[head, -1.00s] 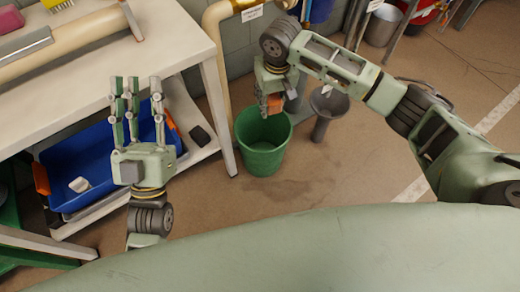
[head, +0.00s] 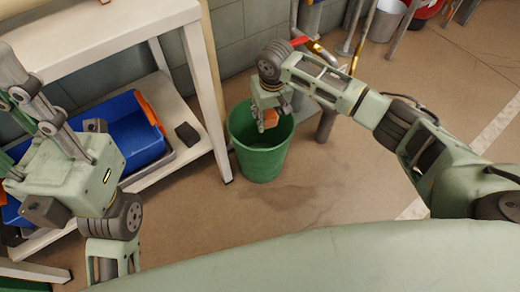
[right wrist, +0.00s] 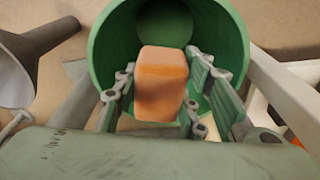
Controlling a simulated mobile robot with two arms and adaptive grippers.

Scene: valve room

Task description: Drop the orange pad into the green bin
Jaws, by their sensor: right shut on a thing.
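The orange pad (head: 270,119) is a small block held in my right gripper (head: 268,108). It shows large in the right wrist view (right wrist: 161,82), between the fingers of the right gripper (right wrist: 158,95), which are shut on it. The green bin (head: 259,160) stands on the floor, and the pad hangs over its opening. In the right wrist view the bin's round mouth (right wrist: 112,50) lies behind the pad. My left gripper (head: 28,100) is at the left edge of the head view, with its fingers apart and nothing seen between them.
A white table (head: 105,38) with a lower shelf stands left of the bin, one leg close to it. A blue tray (head: 128,135) and a dark block (head: 187,134) are on the shelf. A grey funnel-like object (right wrist: 32,55) stands beside the bin. Floor in front is clear.

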